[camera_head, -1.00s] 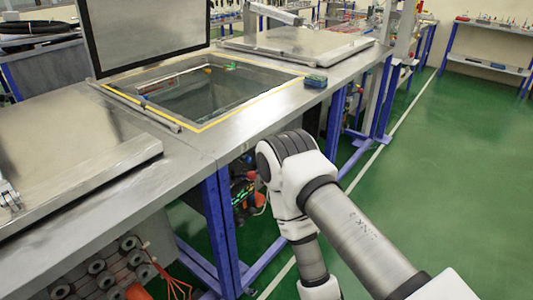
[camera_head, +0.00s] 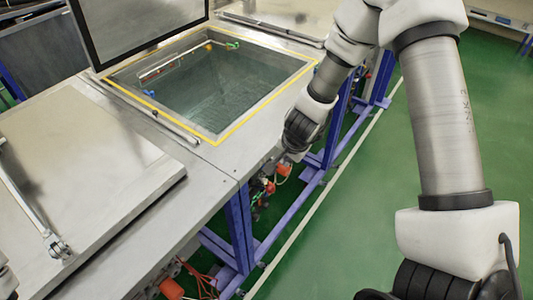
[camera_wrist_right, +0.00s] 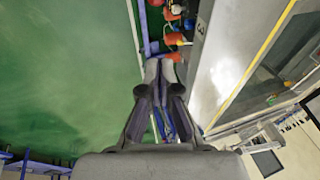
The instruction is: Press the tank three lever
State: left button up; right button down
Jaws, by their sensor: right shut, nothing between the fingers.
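The open tank (camera_head: 135,78) has a yellow line around its opening and a raised lid (camera_head: 140,25). A number 3 is on the bench edge (camera_wrist_right: 201,40) in the wrist view. Red and orange parts (camera_wrist_right: 176,40) sit below this edge; I cannot tell which is the lever. One red part (camera_head: 284,169) also shows in the head view. My right gripper (camera_wrist_right: 160,65) is shut and empty, its tips just short of these parts in the wrist view. In the head view my right wrist is beside the bench front and largely hides the gripper. My left gripper is not in view.
A closed metal lid (camera_head: 90,150) with a rod lies left of the tank. Blue bench legs (camera_head: 240,225) and loose red cables (camera_head: 195,275) are below the bench edge. The green floor (camera_head: 370,230) to the right is clear.

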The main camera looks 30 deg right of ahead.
jog(key=b, duration=0.4)
send_near(260, 187)
jog(key=d+f, duration=0.1)
jog(key=d, duration=0.1)
jog(key=s+d+f, duration=0.1)
jog(key=d+f, duration=0.1)
jog(key=shift+f, duration=0.2)
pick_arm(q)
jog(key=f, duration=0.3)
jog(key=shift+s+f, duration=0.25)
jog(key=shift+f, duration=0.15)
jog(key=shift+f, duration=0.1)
pick_arm(e)
jog(key=shift+w+f, duration=0.1)
